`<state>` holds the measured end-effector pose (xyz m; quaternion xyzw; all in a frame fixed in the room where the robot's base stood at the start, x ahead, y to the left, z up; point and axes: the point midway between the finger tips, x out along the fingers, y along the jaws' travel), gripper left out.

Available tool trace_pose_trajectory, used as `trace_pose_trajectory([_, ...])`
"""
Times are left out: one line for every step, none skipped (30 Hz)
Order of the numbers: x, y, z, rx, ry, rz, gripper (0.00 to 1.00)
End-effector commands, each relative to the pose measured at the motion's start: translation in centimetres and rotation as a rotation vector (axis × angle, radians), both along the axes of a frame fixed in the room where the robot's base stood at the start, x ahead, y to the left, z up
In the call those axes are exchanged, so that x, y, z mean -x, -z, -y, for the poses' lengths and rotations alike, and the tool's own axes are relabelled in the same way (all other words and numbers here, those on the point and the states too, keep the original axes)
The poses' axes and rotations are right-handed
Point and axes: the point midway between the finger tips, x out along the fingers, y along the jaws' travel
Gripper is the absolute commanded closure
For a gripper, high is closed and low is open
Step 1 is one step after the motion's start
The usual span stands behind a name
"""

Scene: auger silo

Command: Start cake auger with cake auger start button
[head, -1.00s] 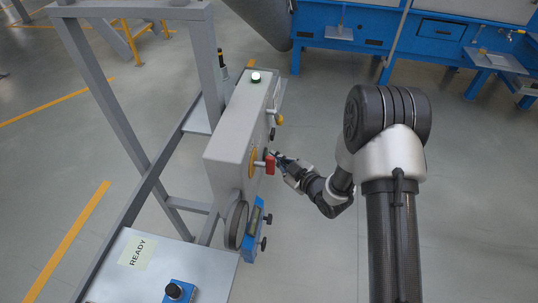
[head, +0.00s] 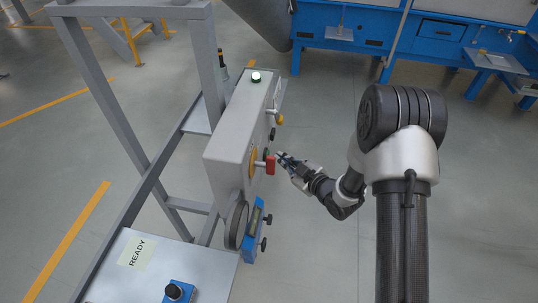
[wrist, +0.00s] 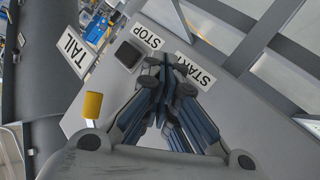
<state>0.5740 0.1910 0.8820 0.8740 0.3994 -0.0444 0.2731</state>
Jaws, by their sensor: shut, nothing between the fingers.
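My gripper (head: 281,156) is shut and empty, a little to the right of the grey control box (head: 238,128) in the head view. In the wrist view my shut fingers (wrist: 165,72) point at the box face, between the STOP label (wrist: 148,37) and the START label (wrist: 194,72). A dark square button (wrist: 128,55) sits beside STOP. The start button beside START is hidden behind my fingers in the wrist view. A small green spot (head: 269,153) shows on the box face near my fingertips in the head view; I cannot tell surely that it is the start button.
A red-handled switch (head: 270,165) on a yellow plate juts from the box close to my gripper. A yellow knob (wrist: 93,104) and a TAIL label (wrist: 75,48) show in the wrist view. A lamp (head: 256,77) tops the box.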

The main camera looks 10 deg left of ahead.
Motion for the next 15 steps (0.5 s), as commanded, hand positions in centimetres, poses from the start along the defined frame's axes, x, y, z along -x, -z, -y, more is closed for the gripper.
trace_pose_trajectory([-0.1, 0.0, 0.6, 0.0, 0.004, 0.0, 1.0])
trace_pose_trajectory([0.0, 0.0, 0.9, 0.0, 0.002, 0.0, 1.0])
trace_pose_trajectory([0.0, 0.1, 1.3, 0.0, 0.004, 0.0, 1.0])
trace_pose_trajectory([0.0, 0.1, 1.7, 0.0, 0.004, -0.001, 1.0])
trace_pose_trajectory([0.0, 0.1, 1.9, 0.0, 0.004, 0.0, 1.0])
trace_pose_trajectory([0.1, 0.1, 2.3, 0.0, 0.003, -0.001, 1.0])
trace_pose_trajectory([0.0, 0.1, 2.6, 0.0, 0.004, -0.001, 1.0])
trace_pose_trajectory([0.1, 0.1, 3.0, 0.0, 0.004, 0.0, 1.0])
trace_pose_trajectory([0.1, 0.0, 3.3, 0.0, 0.002, 0.0, 1.0])
trace_pose_trajectory([0.1, 0.0, 3.6, 0.0, 0.003, 0.0, 1.0])
trace_pose_trajectory([0.1, 0.0, 3.8, 0.0, 0.003, 0.0, 1.0])
trace_pose_trajectory([0.1, 0.0, 4.1, 0.0, 0.002, 0.0, 1.0])
trace_pose_trajectory([0.1, 0.0, 4.2, 0.001, 0.001, 0.0, 1.0])
trace_pose_trajectory([0.1, 0.0, 4.4, 0.0, 0.001, 0.001, 1.0])
trace_pose_trajectory([0.2, 0.0, 4.5, 0.0, 0.001, 0.001, 1.0])
